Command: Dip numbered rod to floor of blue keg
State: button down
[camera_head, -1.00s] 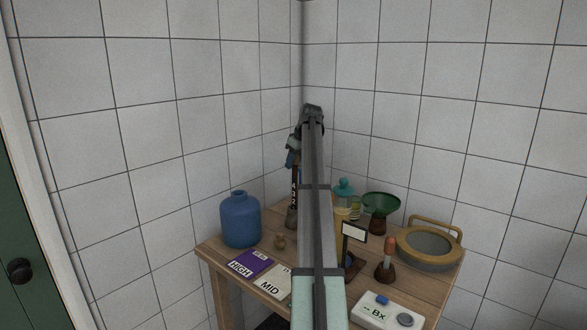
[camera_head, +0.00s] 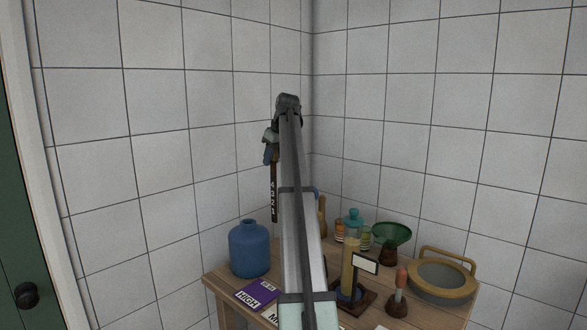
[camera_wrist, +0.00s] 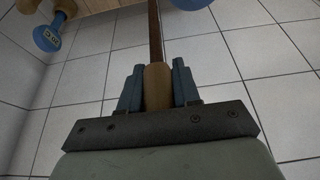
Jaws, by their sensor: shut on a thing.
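The numbered rod (camera_head: 274,200) is a dark, thin rod with pale digits, hanging upright in the head view. My gripper (camera_head: 271,154) is shut on its tan handle (camera_wrist: 157,86), which sits between the blue fingers in the wrist view. The blue keg (camera_head: 249,251) stands on the left end of the table, with a short neck and its mouth at the top. The rod's lower end is in the air, to the right of the keg's neck in the picture and at about its height. The keg's inside is hidden.
The wooden table (camera_head: 222,286) stands in a tiled corner. It holds a purple HIGH card (camera_head: 257,295), a green funnel (camera_head: 391,234), a teal-topped jar (camera_head: 353,222), a tan cylinder on a stand (camera_head: 350,265) and a round basket (camera_head: 441,277). My arm hides part of the middle.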

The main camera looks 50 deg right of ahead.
jog(key=w+a+r, duration=0.3)
jog(key=a+r, duration=0.2)
jog(key=a, duration=0.4)
jog(key=shift+w+a, duration=0.35)
jog(key=shift+f, duration=0.8)
dwell(0.5)
notch_tip(320, 180, down, 19)
dwell(4.1)
